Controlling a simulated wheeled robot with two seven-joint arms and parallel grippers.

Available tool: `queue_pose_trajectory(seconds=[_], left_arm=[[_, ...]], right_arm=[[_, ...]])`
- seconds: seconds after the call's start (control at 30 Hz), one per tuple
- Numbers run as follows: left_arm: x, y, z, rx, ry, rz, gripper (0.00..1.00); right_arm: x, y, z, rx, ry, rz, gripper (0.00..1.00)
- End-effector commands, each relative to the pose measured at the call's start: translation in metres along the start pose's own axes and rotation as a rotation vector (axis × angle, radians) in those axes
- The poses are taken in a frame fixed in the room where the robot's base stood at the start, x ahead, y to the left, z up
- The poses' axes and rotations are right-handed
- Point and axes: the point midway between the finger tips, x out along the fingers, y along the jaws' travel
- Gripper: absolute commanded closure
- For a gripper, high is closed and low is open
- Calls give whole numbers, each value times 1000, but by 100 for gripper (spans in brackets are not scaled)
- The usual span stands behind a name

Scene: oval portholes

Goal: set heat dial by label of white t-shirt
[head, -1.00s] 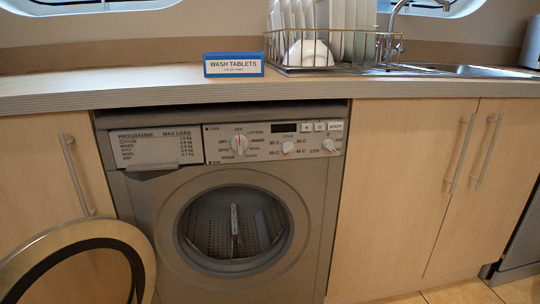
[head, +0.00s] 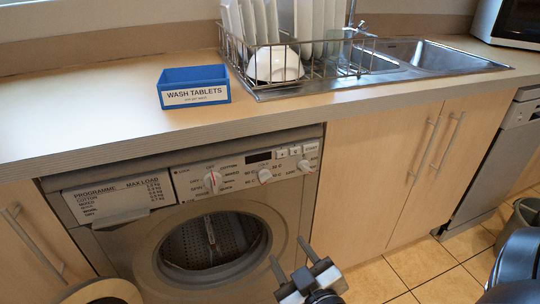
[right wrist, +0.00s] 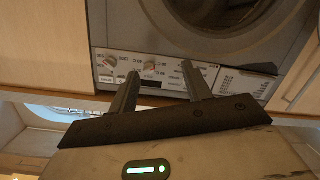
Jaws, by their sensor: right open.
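The washing machine (head: 150,243) stands under the counter with its round door open. The heat dial (head: 265,176) is the small white middle knob on its panel, with temperatures printed around it; its setting is too small to read. It appears upside down in the right wrist view (right wrist: 150,67), between the fingers in the picture. My right gripper (head: 291,254) is open and empty, low in front of the machine and apart from the panel. It also shows in the right wrist view (right wrist: 160,71). No white t-shirt or label of one is in view. My left gripper is not in view.
The larger programme dial (head: 213,181) is left of the heat dial, and another knob (head: 305,166) is right of it. The open door (head: 100,291) swings out at lower left. The counter edge overhangs the panel. A blue wash tablets box (head: 194,88) and dish rack stand above.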

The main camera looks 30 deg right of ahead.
Motion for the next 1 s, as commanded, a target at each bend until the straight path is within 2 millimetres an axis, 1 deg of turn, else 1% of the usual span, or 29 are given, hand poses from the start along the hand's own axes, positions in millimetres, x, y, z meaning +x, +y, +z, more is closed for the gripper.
queue_pose_trajectory(seconds=[0.03,0.1,0.27,0.37,0.47,0.57,0.8,1.0], left_arm=[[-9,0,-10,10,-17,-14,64],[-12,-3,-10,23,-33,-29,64],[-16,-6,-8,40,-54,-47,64],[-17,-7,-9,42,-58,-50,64],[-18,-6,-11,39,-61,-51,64],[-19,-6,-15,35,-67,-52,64],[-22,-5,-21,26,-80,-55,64],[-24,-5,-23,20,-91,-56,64]], right_arm=[[-4,13,-17,-41,30,26,51],[-7,23,-26,-84,72,55,51],[-9,32,-37,-135,130,84,51],[-3,33,-40,-142,141,89,51],[11,34,-43,-142,143,90,51],[30,36,-47,-140,143,90,51],[83,40,-55,-141,142,90,51],[121,43,-59,-140,141,89,51]])
